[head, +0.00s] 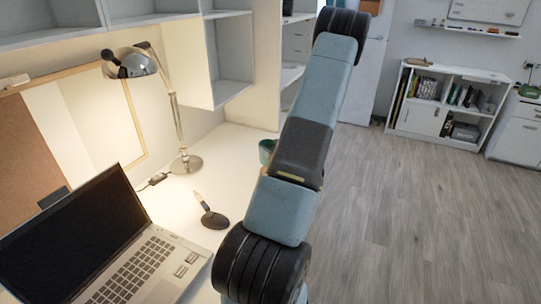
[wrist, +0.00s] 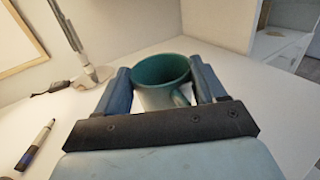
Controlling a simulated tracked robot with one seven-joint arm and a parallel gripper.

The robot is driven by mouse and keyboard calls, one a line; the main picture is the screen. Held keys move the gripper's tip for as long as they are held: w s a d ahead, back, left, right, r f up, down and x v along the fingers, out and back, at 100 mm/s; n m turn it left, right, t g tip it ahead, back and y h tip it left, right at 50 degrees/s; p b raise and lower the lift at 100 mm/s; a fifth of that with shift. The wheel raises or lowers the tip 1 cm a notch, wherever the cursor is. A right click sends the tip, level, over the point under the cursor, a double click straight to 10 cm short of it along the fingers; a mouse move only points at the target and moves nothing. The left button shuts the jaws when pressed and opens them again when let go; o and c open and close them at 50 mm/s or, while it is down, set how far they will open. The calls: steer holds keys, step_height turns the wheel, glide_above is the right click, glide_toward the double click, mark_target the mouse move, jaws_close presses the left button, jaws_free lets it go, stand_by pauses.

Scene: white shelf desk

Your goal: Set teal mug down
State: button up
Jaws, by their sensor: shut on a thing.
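The teal mug (wrist: 163,72) is between the two fingers of my gripper (wrist: 161,85) in the wrist view, its open top facing up and its handle toward the palm. My gripper is shut on it. In the head view only a small part of the mug (head: 266,151) shows beside my arm, over the back right part of the white desk (head: 222,154); my arm hides the rest and the gripper. I cannot tell whether the mug's base touches the desk.
A lamp (head: 180,125) stands at the back of the desk. An open laptop (head: 100,245) is at the front left. In the wrist view a marker (wrist: 35,145) lies at left. Desk around the mug is clear.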

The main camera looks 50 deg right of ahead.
steer(key=shift+w+f, duration=0.2)
steer(key=shift+f, duration=0.05)
steer(key=shift+d+f, duration=0.1)
steer(key=shift+f, duration=1.45)
steer(key=shift+f, duration=0.1)
steer(key=o, duration=1.3)
